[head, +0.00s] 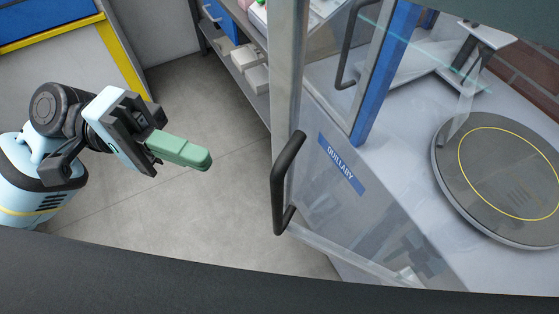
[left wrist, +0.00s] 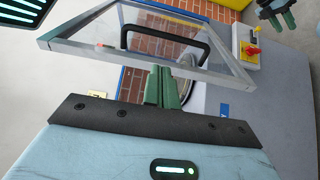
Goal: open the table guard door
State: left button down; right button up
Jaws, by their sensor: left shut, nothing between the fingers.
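The table guard door is a clear panel in a grey metal frame (head: 286,65), with a black bar handle (head: 284,185) on its near side. I cannot tell whether it stands ajar. My left gripper (head: 208,160) has green fingers pressed together, empty. It is in the air left of the handle, clear of it. In the left wrist view the closed fingers (left wrist: 162,87) point toward the framed panel (left wrist: 88,40) and its black handle (left wrist: 198,48). My right gripper (left wrist: 282,20) shows small at the top right there; its finger gap is unclear.
A round dark turntable (head: 500,185) with a yellow ring sits on the grey table behind the clear panels. A blue post (head: 385,70) and a second black handle (head: 348,45) are farther back. Shelving (head: 245,75) stands behind. Grey floor (head: 180,215) lies open below my left gripper.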

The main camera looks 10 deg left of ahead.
pick_arm(q)
jog(key=shift+s, duration=0.15)
jog(key=p+x, duration=0.2)
jog(key=x, duration=0.8)
jog(key=shift+s+a+p, duration=0.1)
jog(key=shift+p, duration=0.2)
